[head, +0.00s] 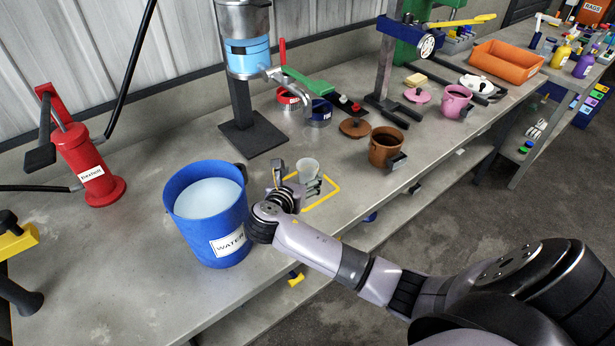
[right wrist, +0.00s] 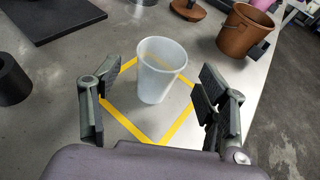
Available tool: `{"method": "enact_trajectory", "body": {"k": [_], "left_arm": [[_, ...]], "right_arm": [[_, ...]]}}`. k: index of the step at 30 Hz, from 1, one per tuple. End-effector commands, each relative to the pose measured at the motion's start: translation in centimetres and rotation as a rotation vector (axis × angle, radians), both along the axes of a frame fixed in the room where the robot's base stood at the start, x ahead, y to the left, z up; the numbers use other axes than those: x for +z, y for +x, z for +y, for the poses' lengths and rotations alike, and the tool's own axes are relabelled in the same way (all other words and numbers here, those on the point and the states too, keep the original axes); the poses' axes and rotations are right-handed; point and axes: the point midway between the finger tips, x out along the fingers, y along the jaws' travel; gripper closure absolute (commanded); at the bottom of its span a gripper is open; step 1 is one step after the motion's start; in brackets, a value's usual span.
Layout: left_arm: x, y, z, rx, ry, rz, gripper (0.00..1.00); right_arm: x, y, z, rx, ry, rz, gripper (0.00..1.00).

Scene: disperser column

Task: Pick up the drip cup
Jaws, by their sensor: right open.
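The drip cup (head: 308,168) is a small translucent white cup. It stands upright on the bench inside a yellow taped outline (head: 334,194), and it also shows in the right wrist view (right wrist: 160,72). My right gripper (head: 298,182) is open, low over the bench. In the right wrist view its fingers (right wrist: 152,105) are spread wide to either side, with the cup ahead between them and clear space on both sides. The cup appears untouched. My left gripper is not in the head view.
A blue bucket labelled WATER (head: 208,244) stands close left of my right wrist. The disperser column (head: 245,60) rises behind on a dark base (head: 252,134). A brown bucket (head: 384,148) stands to the cup's right. The bench's front edge is near.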

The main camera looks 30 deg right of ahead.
Motion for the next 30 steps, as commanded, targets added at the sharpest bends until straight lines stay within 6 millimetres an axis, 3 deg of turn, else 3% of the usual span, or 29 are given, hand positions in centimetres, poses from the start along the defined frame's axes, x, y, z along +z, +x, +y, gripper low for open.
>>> {"method": "enact_trajectory", "body": {"k": [13,22,30], "left_arm": [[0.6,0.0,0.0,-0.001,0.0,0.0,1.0],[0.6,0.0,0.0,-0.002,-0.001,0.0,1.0],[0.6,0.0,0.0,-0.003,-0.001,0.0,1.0]], "right_arm": [[-1.4,2.8,-3.9,-0.002,0.0,0.001,0.32],[-1.7,3.2,-4.4,0.0,0.001,0.0,0.32],[-1.7,3.2,-4.3,0.0,0.001,0.0,0.48]]}}
